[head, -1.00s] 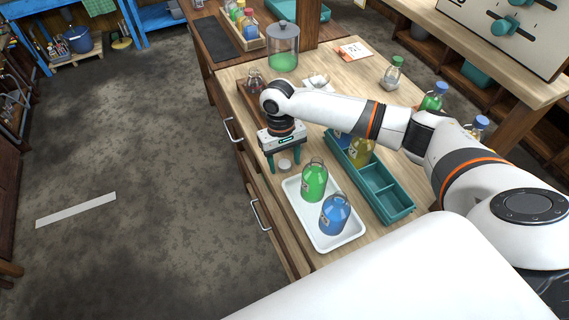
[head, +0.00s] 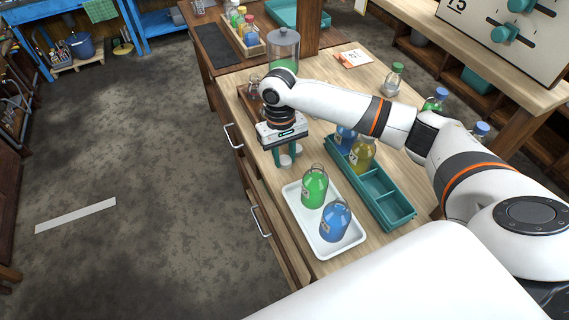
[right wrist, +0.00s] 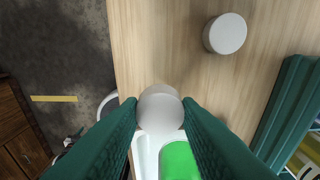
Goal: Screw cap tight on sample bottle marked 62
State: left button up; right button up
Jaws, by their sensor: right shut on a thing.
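My right gripper (head: 284,163) is shut on a round white cap, which shows between the fingertips in the right wrist view (right wrist: 160,107). It is over the wooden bench, just beyond the white tray (head: 343,247). A second white cap (right wrist: 228,33) lies on the bench beside the gripper. A green bottle (head: 314,188) and a blue bottle (head: 335,222) stand in the tray. A yellow bottle (head: 362,153) and another blue bottle (head: 345,138) stand in the teal rack. I cannot read which bottle is marked 62. My left gripper is out of view.
The teal rack (head: 393,213) with empty front compartments stands right of the tray. A glass jar with green contents (head: 284,55) stands at the back. Several capped bottles (head: 394,80) stand along the right. Bare bench (head: 318,120) lies right of the gripper.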

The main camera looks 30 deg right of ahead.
aim_at(284, 159)
notch_tip(284, 159, up, 6)
jog(key=shift+f, duration=0.15)
dwell(0.3)
jog(key=s+a+r, duration=0.1)
jog(key=s+a, duration=0.1)
jog(key=s, duration=0.4)
jog(key=s+a+r, duration=0.2)
jog(key=s+a, duration=0.1)
jog(key=s, duration=0.2)
jog(key=shift+s+n, duration=0.3)
jog(key=shift+s, duration=0.1)
jog(key=shift+f, duration=0.15)
